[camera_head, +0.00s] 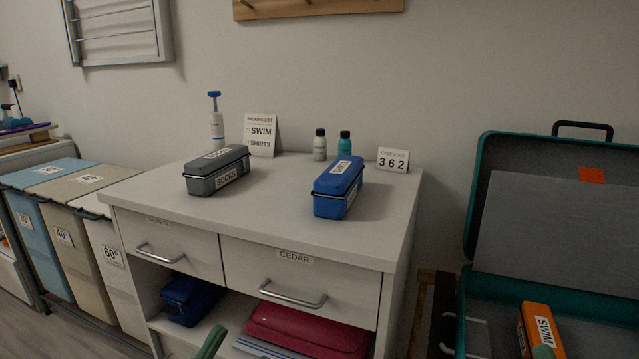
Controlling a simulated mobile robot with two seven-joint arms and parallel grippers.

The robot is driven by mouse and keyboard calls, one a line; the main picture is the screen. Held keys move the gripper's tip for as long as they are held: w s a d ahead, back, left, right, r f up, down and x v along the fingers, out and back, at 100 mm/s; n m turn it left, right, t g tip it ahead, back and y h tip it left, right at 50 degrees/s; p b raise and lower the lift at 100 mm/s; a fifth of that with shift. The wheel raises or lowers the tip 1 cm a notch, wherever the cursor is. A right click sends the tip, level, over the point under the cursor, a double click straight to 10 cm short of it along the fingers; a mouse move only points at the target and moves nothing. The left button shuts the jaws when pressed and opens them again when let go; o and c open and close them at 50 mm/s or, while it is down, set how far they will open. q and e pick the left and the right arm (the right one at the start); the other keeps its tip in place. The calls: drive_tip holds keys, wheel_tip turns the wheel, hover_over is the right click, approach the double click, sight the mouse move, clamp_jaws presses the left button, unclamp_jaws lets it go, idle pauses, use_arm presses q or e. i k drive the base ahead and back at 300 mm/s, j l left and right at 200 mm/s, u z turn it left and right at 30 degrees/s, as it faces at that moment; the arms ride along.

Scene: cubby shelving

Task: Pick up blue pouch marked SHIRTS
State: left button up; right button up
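Another dark blue pouch (188,299) with a small white label lies in the open shelf below the left drawer. A grey pouch marked SOCKS (217,170) stands to the left of the blue pouch on the top, apart from it.
A packing-list card (260,135), bottles and a 362 card (393,160) stand along the back. An open teal case (470,215) at right holds an orange SWIM pouch (540,332). Labelled bins (62,190) stand at left. The cabinet top's front is clear.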

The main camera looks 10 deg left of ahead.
sight(333, 193)
drive_tip(key=j, duration=1.25)
